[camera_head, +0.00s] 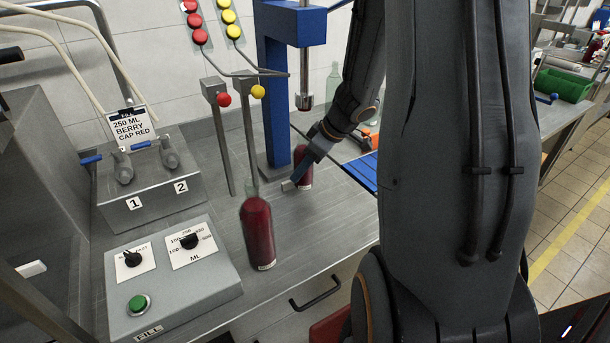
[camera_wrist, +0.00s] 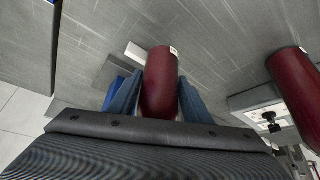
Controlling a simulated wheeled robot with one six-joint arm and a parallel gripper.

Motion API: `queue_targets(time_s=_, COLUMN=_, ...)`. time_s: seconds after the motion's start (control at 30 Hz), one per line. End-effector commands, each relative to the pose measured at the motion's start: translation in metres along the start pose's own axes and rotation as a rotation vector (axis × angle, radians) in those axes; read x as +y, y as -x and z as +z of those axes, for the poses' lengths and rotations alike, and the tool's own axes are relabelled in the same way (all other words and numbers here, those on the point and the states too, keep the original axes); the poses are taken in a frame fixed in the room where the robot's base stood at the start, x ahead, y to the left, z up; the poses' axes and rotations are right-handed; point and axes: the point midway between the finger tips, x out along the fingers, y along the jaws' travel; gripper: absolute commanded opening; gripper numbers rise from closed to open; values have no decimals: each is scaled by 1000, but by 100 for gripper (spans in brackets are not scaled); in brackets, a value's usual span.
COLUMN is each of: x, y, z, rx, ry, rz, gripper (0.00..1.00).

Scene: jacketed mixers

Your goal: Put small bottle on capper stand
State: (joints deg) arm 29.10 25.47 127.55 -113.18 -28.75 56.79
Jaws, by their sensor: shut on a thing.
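The small bottle (camera_head: 303,172), filled dark red, is upright at the foot of the blue capper stand (camera_head: 274,110), to the right of its column and roughly below the press head (camera_head: 304,98). My gripper (camera_head: 311,158) is shut on it. In the wrist view the small bottle (camera_wrist: 160,88) sits between the blue fingers. A small metal block (camera_head: 287,186) is beside its base. I cannot tell whether the bottle touches the surface beneath it.
A larger red bottle (camera_head: 257,232) stands nearer on the steel counter, and shows at right in the wrist view (camera_wrist: 299,95). The filler box (camera_head: 172,275) with knobs and a valve block (camera_head: 150,182) are at left. A blue rack (camera_head: 362,171) lies right of the capper.

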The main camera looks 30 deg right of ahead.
Motion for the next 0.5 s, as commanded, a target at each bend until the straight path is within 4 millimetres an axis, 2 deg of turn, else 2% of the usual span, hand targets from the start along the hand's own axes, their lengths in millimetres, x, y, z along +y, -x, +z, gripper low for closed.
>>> queue_targets(time_s=0.2, x=0, y=-24, z=14, rx=0, ry=-3, rz=-1, gripper=6)
queue_targets(time_s=0.5, x=0, y=-26, z=16, rx=0, ry=-1, rz=0, gripper=6)
